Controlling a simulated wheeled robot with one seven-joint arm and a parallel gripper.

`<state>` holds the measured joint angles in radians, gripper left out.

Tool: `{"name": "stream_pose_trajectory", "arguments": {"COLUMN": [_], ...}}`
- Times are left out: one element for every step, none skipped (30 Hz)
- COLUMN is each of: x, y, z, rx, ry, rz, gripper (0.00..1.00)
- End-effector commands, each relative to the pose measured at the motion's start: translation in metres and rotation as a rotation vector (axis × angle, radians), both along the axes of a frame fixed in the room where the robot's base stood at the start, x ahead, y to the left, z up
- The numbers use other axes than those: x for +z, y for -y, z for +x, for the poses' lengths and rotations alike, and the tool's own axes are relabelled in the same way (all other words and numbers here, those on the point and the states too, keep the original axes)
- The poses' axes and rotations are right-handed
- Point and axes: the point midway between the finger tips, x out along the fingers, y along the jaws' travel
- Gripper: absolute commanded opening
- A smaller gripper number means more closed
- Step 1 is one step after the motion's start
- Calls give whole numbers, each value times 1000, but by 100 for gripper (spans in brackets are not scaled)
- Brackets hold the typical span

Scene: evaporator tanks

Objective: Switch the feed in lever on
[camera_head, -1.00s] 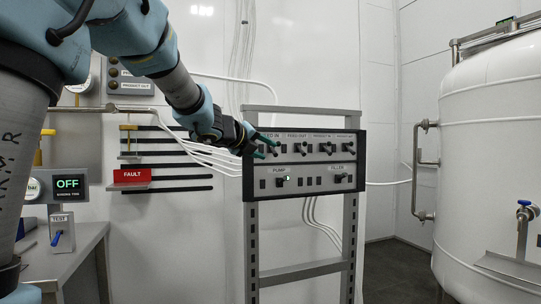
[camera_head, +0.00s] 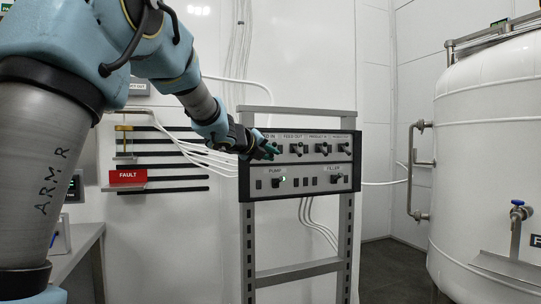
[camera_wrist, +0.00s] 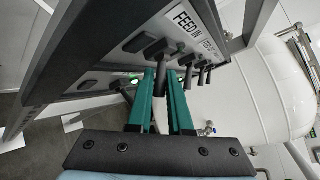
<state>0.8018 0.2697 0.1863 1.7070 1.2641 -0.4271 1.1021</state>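The control panel (camera_head: 300,165) carries a top row of black levers and a lower row marked PUMP and FILLER. My gripper (camera_head: 272,151) is at this lever in the head view. In the wrist view its two green fingers (camera_wrist: 161,74) reach the lever, with a narrow gap between them. I cannot tell whether they press on the lever or only stand around it.
More top-row levers (camera_head: 297,148) stand close to the right of my gripper. A green light shows at the PUMP switch (camera_head: 278,182). A grey metal frame (camera_head: 300,272) holds the panel. A large white tank (camera_head: 490,150) stands at the right, with open floor between.

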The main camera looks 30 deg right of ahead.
Motion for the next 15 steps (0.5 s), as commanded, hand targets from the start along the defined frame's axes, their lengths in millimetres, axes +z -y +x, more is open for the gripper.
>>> {"name": "stream_pose_trajectory", "arguments": {"x": [0, 0, 0, 0, 0, 0, 0, 0, 0, 0, 0, 0, 0, 0, 0], "y": [0, 0, 0, 0, 0, 0, 0, 0, 0, 0, 0, 0, 0, 0, 0], "z": [0, 0, 0, 0, 0, 0, 0, 0, 0, 0, 0, 0, 0, 0, 0], "rx": [0, 0, 0, 0, 0, 0, 0, 0, 0, 0, 0, 0, 0, 0, 0], "ry": [0, 0, 0, 0, 0, 0, 0, 0, 0, 0, 0, 0, 0, 0, 0], "rz": [0, 0, 0, 0, 0, 0, 0, 0, 0, 0, 0, 0, 0, 0, 0], "gripper": [11, 8, 3, 0, 0, 0, 0, 0, 0, 0, 0, 0, 0, 0, 0]}}
